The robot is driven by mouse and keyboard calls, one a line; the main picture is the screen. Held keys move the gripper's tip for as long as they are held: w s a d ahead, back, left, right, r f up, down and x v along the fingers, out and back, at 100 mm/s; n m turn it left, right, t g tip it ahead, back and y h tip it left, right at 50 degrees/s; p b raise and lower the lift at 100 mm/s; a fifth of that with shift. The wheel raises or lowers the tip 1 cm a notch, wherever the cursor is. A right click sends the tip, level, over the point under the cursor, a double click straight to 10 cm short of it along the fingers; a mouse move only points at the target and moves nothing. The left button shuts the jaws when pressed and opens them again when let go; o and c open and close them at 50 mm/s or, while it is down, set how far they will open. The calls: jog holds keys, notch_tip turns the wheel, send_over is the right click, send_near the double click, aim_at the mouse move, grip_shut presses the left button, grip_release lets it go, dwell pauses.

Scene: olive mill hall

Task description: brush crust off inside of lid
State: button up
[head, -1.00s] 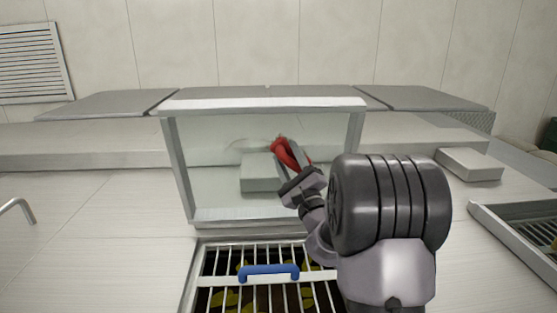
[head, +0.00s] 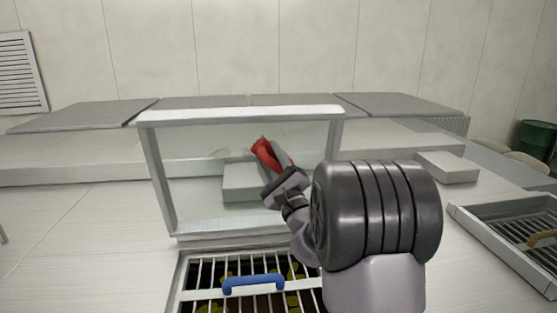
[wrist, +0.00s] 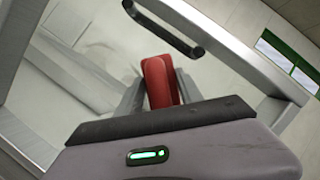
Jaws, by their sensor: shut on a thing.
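The lid stands raised, a clear pane in a pale metal frame (head: 155,185); its frame also shows in the wrist view (wrist: 235,45) with a black handle (wrist: 165,28). A faint greyish smear (head: 218,152) shows on the pane, left of my gripper. My gripper (head: 272,168) is in front of the pane, shut on a red object, probably the brush (head: 263,152). In the wrist view the red object (wrist: 158,82) sits between the fingers of my gripper (wrist: 160,98). Its bristles are hidden, and I cannot tell whether it touches the pane.
Below the lid is an opening with a white grate (head: 205,285) and a blue handle (head: 253,284). A pale block (head: 242,188) shows through the pane. Another block (head: 447,167) lies at right, near a second grated opening (head: 505,215). Grey panels line the back.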

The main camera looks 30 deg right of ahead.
jog(key=shift+w+a+b, duration=0.1)
jog(key=shift+w+a, duration=1.2)
jog(key=shift+a, duration=1.3)
jog(key=shift+w+a+b, duration=0.1)
jog(key=shift+w+a, duration=1.15)
jog(key=shift+a, duration=1.4)
jog(key=shift+w+a+b, duration=0.1)
jog(key=shift+w+a, duration=1.2)
jog(key=shift+a, duration=1.3)
jog(key=s+a+f+b, duration=0.1)
jog(key=s+a+b, duration=0.1)
jog(key=s, duration=0.3)
jog(key=shift+s+a+b, duration=0.15)
jog(key=shift+s+b, duration=0.1)
jog(key=shift+b, duration=0.05)
jog(key=s, duration=0.1)
jog(key=a, duration=0.1)
jog(key=s+b, duration=0.1)
jog(key=shift+s+a+f, duration=0.15)
jog(key=shift+s+f, duration=0.1)
jog(key=shift+s, duration=0.05)
